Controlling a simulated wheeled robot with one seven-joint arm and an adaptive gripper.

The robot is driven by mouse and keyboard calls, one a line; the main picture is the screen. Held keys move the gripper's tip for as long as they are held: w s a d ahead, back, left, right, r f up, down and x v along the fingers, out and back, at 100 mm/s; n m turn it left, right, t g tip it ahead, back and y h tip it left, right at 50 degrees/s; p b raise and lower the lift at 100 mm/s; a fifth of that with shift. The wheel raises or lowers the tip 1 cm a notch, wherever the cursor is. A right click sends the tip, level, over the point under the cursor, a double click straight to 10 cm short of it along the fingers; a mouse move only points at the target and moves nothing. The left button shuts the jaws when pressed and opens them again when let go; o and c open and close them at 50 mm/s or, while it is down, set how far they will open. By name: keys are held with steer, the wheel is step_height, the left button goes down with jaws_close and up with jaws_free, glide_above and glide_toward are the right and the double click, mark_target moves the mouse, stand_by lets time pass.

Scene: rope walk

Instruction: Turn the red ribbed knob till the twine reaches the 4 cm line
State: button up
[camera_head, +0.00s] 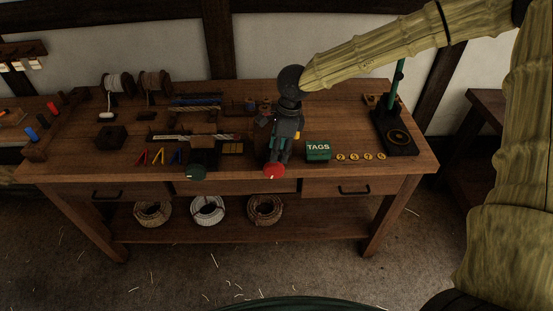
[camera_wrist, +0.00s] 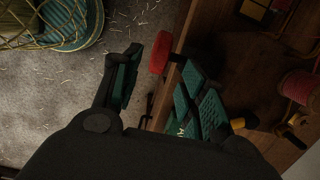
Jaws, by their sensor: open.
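The red knob (camera_head: 274,171) sits at the front edge of the workbench, with a small pale mark on its face. In the wrist view the red knob (camera_wrist: 160,53) shows edge-on, just off the bench's edge. My gripper (camera_head: 277,158) is above and behind the knob, pointing down. In the wrist view my gripper (camera_wrist: 161,61) is open, with green pads on either side. The knob lies in line with the gap between the fingertips, with space visible on both sides. The twine and the 4 cm line cannot be made out; my gripper hides the area behind the knob.
A green TAGS box (camera_head: 318,150) and several yellow discs (camera_head: 361,156) stand close on the right. A red spool (camera_wrist: 299,86) shows in the wrist view. Rope coils (camera_head: 208,209) lie on the lower shelf.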

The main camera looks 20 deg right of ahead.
mark_target(281, 165)
steer(key=shift+s+d+r, duration=0.1)
steer(key=shift+d+r, duration=0.1)
steer(key=shift+r, duration=1)
steer(key=shift+d+r, duration=0.2)
steer(key=shift+r, duration=0.95)
